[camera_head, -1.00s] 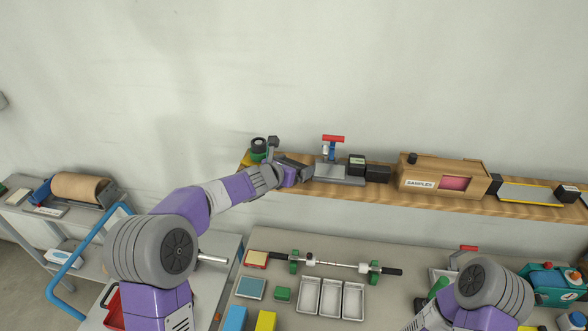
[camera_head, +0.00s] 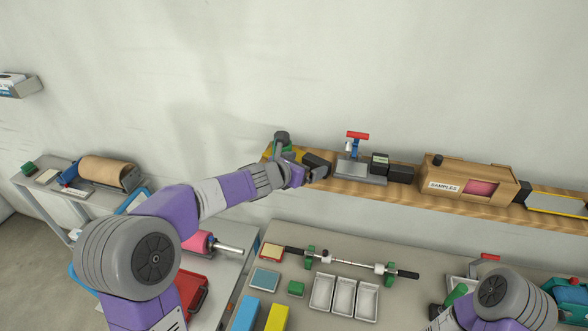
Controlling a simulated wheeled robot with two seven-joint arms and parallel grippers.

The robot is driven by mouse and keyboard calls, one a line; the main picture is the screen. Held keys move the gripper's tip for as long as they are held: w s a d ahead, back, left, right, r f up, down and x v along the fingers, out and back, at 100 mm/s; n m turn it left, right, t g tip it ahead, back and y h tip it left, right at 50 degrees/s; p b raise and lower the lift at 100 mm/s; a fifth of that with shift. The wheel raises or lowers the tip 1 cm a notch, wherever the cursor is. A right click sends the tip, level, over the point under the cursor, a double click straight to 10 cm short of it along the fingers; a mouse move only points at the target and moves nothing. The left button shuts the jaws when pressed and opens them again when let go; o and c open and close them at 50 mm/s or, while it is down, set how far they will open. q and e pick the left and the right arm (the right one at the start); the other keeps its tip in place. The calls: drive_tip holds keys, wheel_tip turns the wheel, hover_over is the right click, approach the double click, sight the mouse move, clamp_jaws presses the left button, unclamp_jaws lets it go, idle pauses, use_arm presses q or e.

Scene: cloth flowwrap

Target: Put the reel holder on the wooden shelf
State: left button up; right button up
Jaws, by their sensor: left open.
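A small green and dark round piece (camera_head: 282,136), which looks like the reel holder, stands at the left end of the wooden shelf (camera_head: 430,203). My left gripper (camera_head: 300,155) is at that end of the shelf. Its two fingers are spread apart, one overlapping the piece and one to its right. The fingers hide the lower part of the piece, and I cannot tell whether they touch it. Of my right arm, only a grey joint shows at bottom right; its gripper is out of view.
A grey clamp stand with a red handle (camera_head: 357,136), black boxes (camera_head: 400,174) and the SAMPLES box (camera_head: 470,180) stand further right on the shelf. Below, the table holds a rod on green stands (camera_head: 345,262) and metal trays (camera_head: 344,296). A pink roll (camera_head: 197,242) is at left.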

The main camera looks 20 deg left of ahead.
drive_tip(key=shift+r, duration=0.25)
use_arm(q)
drive_tip(key=v, duration=0.5)
drive_tip(key=shift+s+a+r, duration=0.1)
drive_tip(key=shift+s+a, duration=0.05)
drive_tip(key=shift+s, duration=0.15)
use_arm(e)
drive_tip(key=shift+s, duration=0.1)
